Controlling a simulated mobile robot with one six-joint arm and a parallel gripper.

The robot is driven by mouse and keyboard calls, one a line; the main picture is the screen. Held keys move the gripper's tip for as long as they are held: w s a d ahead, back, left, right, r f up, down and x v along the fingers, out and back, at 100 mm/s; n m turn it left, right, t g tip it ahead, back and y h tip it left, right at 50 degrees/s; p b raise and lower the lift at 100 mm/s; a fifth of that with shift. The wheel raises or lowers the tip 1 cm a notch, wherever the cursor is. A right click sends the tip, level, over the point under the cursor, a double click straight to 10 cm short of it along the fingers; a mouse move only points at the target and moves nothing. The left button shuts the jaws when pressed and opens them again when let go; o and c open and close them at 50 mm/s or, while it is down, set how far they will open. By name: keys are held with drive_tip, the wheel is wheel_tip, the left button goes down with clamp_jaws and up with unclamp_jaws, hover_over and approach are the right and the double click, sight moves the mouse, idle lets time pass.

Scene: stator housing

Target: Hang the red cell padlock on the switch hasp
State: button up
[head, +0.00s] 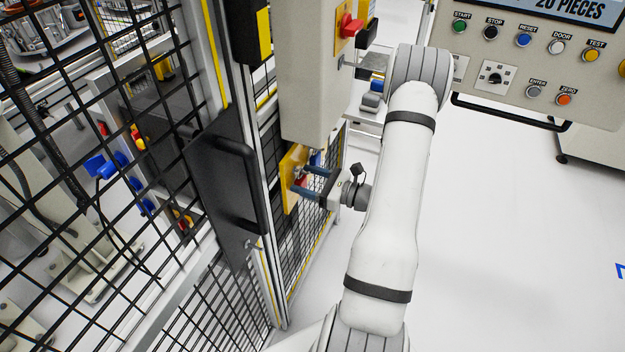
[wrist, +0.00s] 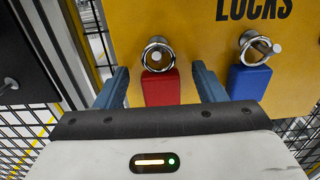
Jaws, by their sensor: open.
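The red padlock (wrist: 160,88) hangs by its steel shackle from a peg on the yellow "LOCKS" board (wrist: 190,40). My gripper (wrist: 160,70) is open, with one blue finger on each side of the red body and gaps visible between. In the head view, my gripper (head: 302,180) reaches the yellow board (head: 289,163) low on the fence, below the grey box. A red switch handle (head: 350,26) on a yellow plate sits high on that grey box (head: 308,80). I cannot make out the hasp clearly there.
A blue padlock (wrist: 248,80) hangs on the board just right of my right finger. Black mesh fence (head: 70,180) and a dark door handle (head: 240,185) stand left. A button console (head: 530,70) is at the upper right. The white floor (head: 510,240) is clear.

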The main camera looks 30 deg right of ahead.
drive_tip(key=shift+c, duration=0.3)
drive_tip(key=c, duration=1)
drive_tip(key=shift+s+d+r+p, duration=0.2)
drive_tip(key=shift+r+p, duration=0.1)
drive_tip(key=shift+r, duration=0.3)
drive_tip(key=shift+c, duration=0.3)
drive_tip(key=shift+v, duration=1.45)
drive_tip(key=v, duration=0.6)
drive_tip(key=shift+r+b, duration=0.2)
drive_tip(key=shift+b, duration=0.1)
